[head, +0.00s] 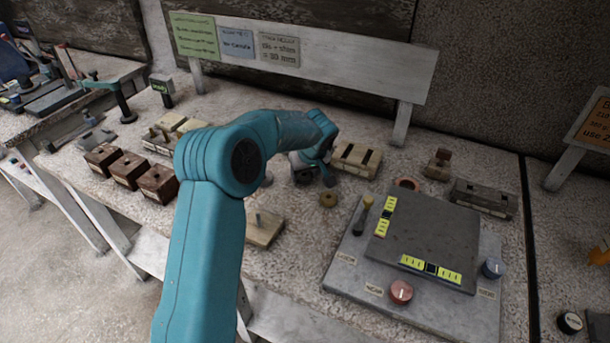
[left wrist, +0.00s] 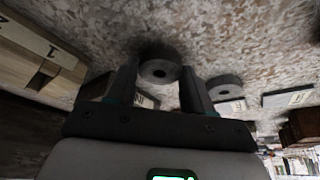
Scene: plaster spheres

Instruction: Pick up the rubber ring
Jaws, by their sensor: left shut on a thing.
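My left gripper (head: 315,178) is shut on a dark grey ring with a round hole, which I take to be the rubber ring (left wrist: 148,68). In the left wrist view the ring sits between the two dark fingers of the gripper (left wrist: 160,88), close to the speckled tabletop, with a dark shadow beside it. I cannot tell whether it touches the table. In the head view the arm and wrist hide most of the grip. My right gripper is not in view.
Another grey disc (left wrist: 226,88) lies beside the gripper. A slotted block (head: 356,160) stands just right. Dark boxes (head: 130,169) stand left, and a grey control board (head: 430,250) lies right.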

